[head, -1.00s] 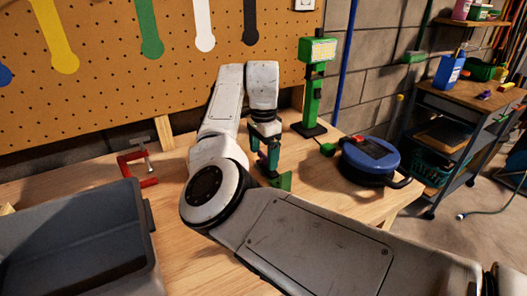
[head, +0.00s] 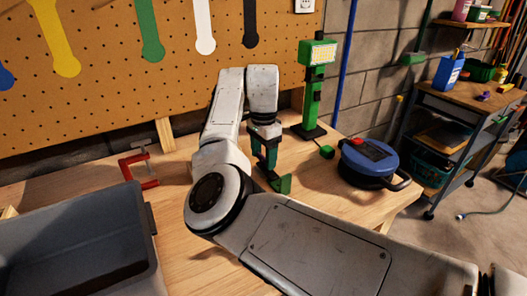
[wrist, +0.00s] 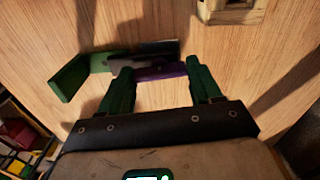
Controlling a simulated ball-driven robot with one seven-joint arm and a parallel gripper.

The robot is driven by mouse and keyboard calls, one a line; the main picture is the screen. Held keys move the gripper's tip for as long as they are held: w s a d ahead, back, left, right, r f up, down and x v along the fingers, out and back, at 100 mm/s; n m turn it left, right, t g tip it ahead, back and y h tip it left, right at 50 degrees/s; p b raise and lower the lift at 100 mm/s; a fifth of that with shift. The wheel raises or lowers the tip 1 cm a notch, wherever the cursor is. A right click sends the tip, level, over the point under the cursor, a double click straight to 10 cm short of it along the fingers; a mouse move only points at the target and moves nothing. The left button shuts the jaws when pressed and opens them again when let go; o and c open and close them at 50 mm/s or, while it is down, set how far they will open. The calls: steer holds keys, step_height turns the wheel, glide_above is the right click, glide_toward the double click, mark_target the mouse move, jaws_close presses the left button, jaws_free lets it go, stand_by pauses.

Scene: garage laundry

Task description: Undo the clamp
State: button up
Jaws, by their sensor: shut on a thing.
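My gripper (head: 266,166) is low over the wooden workbench. In the wrist view its two green fingers (wrist: 163,88) are shut on a purple bar (wrist: 158,72), one finger at each end. The bar lies against a dark piece with a green angled end (wrist: 72,76). The green part also shows just right of my fingertips in the head view (head: 282,184). Whether these parts are one device is unclear. A red C-shaped clamp (head: 146,183) with a grey screw stands on the bench at the left, well apart from my gripper.
A grey bin (head: 150,240) fills the near left. The pegboard (head: 110,110) closes off the back. Bare bench lies between the red clamp and my arm.

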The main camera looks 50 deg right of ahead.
steer(key=n+p, duration=0.1)
steer(key=p, duration=0.1)
steer(key=n+p, duration=0.2)
steer(key=shift+s+r, duration=0.1)
steer(key=shift+r, duration=0.2)
steer(key=n+p, duration=0.2)
steer(key=p, duration=0.1)
steer(key=shift+n+p, duration=0.3)
steer(key=shift+n, duration=0.1)
steer(key=n+p, duration=0.4)
steer(key=shift+f, duration=0.25)
steer(key=shift+f+n+p, duration=0.2)
steer(key=shift+n+p, duration=0.55)
steer(key=shift+n, duration=0.25)
steer(key=shift+f, duration=0.1)
steer(key=o, duration=1.1)
steer(key=shift+c, duration=0.2)
steer(key=shift+r, duration=0.2)
